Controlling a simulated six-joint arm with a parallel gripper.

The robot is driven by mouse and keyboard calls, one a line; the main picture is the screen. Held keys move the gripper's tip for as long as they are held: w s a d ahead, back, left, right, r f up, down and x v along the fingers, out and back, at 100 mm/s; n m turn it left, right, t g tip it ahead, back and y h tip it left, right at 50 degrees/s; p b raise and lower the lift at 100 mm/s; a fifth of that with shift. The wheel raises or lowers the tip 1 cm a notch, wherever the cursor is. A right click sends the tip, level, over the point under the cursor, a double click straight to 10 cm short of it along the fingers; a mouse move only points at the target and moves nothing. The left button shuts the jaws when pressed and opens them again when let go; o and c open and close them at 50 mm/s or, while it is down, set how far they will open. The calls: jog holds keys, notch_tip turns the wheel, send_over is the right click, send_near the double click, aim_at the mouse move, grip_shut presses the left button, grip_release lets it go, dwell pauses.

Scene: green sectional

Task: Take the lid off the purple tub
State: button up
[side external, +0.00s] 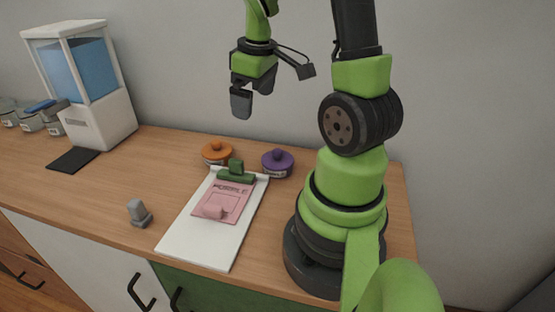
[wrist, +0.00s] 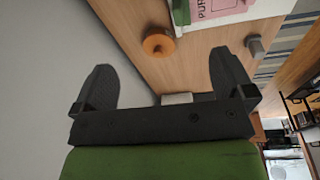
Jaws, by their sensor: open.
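The purple tub (side external: 278,168) stands on the counter against the back wall, just left of my arm's base. Its purple lid (side external: 278,159), with a round knob, sits on top of it. My gripper (side external: 242,100) is high above the counter, to the left of the purple tub and well apart from it. In the wrist view my gripper (wrist: 165,88) shows its two dark fingers spread wide with nothing between them. The purple tub does not show in the wrist view.
An orange-lidded tub (side external: 217,152) stands left of the purple one; it also shows in the wrist view (wrist: 158,43). A white clipboard (side external: 190,235) with a green clip and pink paper lies in front. A grey knobbed object (side external: 138,213) and a dispenser (side external: 85,85) are further left.

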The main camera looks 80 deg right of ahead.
jog(key=n+g+y, duration=0.1)
jog(key=g, duration=0.1)
send_over(277, 150)
jog(key=f, duration=0.7)
jog(key=shift+s+d, duration=0.1)
jog(key=shift+s, duration=0.25)
notch_tip(277, 150, down, 3)
jog(key=shift+f, duration=0.2)
jog(key=shift+w+f, duration=0.15)
jog(key=shift+f, duration=1.45)
jog(key=shift+w+f, duration=0.15)
jog(key=shift+f, duration=1.4)
jog(key=c, duration=0.7)
